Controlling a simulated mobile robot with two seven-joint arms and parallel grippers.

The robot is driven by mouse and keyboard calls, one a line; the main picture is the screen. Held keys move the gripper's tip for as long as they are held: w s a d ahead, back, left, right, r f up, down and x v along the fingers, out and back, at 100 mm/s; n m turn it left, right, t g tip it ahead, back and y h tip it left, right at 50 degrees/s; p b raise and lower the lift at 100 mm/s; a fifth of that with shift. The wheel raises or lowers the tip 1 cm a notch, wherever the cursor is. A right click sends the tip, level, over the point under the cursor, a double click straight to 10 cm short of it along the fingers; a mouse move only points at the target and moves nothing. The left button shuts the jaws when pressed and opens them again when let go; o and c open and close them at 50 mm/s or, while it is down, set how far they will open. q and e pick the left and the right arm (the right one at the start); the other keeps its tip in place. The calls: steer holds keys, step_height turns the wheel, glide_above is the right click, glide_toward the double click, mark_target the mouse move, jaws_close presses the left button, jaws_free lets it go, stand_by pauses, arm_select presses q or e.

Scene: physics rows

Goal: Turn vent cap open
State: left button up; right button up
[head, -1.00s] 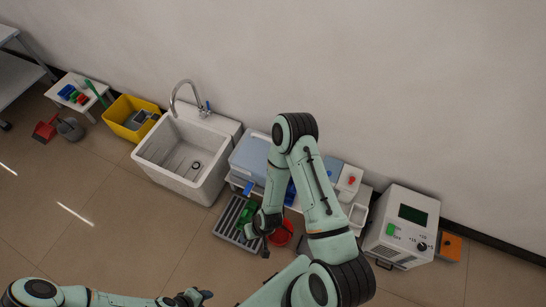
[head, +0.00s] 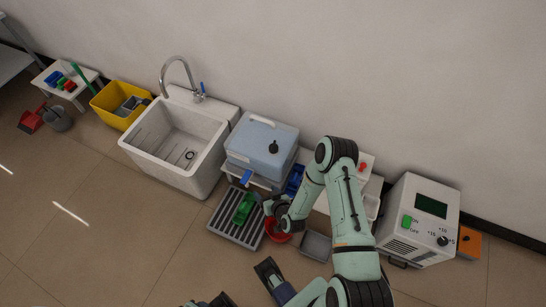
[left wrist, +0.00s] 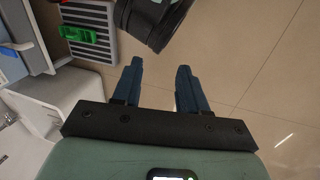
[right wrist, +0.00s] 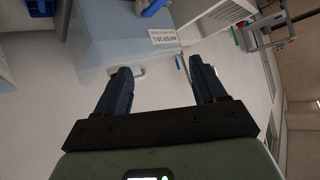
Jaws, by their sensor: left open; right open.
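The vent cap (head: 273,147) is a small black knob on top of a light blue water container (head: 250,137). The container also shows in the right wrist view (right wrist: 105,45), with a white label and blue tap. In the head view my right gripper (head: 268,204) is low in front of the container, below the cap and apart from it. In the right wrist view it is open and empty (right wrist: 158,68), facing the container's front. My left gripper (left wrist: 160,64) is open and empty in its wrist view, above the floor. The cap is not visible in either wrist view.
A white sink (head: 180,145) stands left of the container. A grey slatted rack with a green object (head: 243,208), a red bowl (head: 277,236) and a grey tray (head: 316,246) are in front. A white device (head: 418,218) stands right.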

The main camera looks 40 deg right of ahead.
steer(key=w+d+f+t+h+b, duration=0.3)
steer(key=w+d+f+b, duration=0.1)
steer(key=d+b, duration=0.15)
arm_select(q)
steer(key=w+a+f+t+b, duration=0.1)
steer(key=w+f, duration=0.1)
steer(key=f, duration=0.4)
steer(key=w+a+f+b, duration=0.1)
steer(key=w+f+b, duration=0.1)
steer(key=f, duration=0.4)
arm_select(e)
steer(key=t+h, duration=0.2)
steer(key=h, duration=0.1)
glide_toward(275, 152)
arm_select(q)
steer(key=s+a+f+n+g+b, duration=0.1)
steer(key=s+f+g+b, duration=0.2)
steer(key=s, duration=0.6)
step_height(275, 152, down, 2)
steer(key=shift+a+f+y+b, duration=0.15)
steer(key=shift+y+b, duration=0.15)
steer(key=shift+b, duration=0.25)
arm_select(e)
steer(key=shift+m, duration=0.4)
steer(key=x, duration=1.2)
steer(key=shift+w+r, duration=0.1)
steer(key=shift+r, duration=0.1)
